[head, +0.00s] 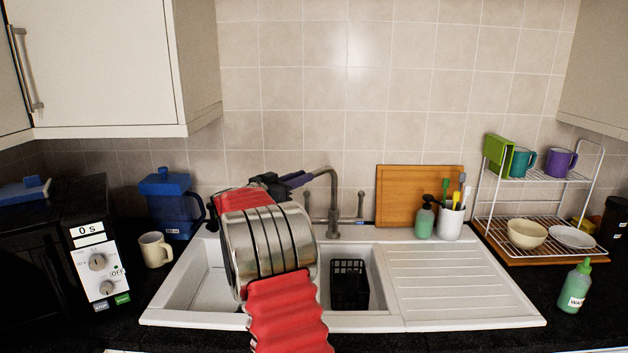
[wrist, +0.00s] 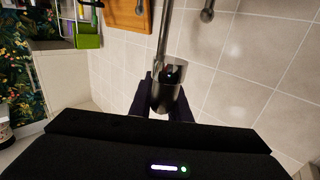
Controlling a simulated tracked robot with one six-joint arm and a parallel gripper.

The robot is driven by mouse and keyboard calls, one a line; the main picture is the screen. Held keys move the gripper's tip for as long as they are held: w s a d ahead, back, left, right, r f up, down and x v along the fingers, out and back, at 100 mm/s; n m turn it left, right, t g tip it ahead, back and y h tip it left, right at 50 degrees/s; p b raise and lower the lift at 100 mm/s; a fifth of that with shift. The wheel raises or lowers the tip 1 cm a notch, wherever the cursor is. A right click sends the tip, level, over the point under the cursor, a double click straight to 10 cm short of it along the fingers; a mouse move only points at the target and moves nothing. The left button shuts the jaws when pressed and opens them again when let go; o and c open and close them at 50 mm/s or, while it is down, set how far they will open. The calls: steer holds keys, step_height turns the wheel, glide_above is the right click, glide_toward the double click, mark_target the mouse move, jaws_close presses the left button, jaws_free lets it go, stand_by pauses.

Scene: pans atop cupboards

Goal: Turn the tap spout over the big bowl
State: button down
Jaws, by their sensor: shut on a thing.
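The grey metal tap (head: 333,205) stands at the back of the white sink, between its two bowls. Its spout (head: 323,170) curves up and to the left, towards the big bowl's side. My gripper (head: 302,178) is shut on the spout's end; in the wrist view the dark fingers (wrist: 165,98) sit on either side of the round spout tip (wrist: 168,88). The big bowl (head: 202,288) is on the left, and my red and silver arm hides much of it. The spout's tip is hidden by the gripper in the head view.
The small bowl on the right holds a black basket (head: 349,285). A tap handle (head: 360,207) stands beside the spout. A blue jug (head: 170,205) and cream mug (head: 155,250) stand left; a soap bottle (head: 425,222) and brush pot (head: 450,224) stand right. The drainer (head: 450,285) is clear.

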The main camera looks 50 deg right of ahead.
steer(key=shift+w+r+m+g, duration=0.1)
steer(key=shift+w+m+g, duration=0.4)
steer(key=shift+w+g, duration=0.25)
steer(key=shift+d, duration=0.1)
steer(key=c, duration=1.7)
jaws_free()
steer(key=shift+s, duration=0.1)
steer(key=shift+o, duration=0.2)
steer(key=w+a, duration=0.1)
steer(key=a, duration=1.2)
steer(key=shift+w+a, duration=0.25)
steer(key=shift+a, duration=0.15)
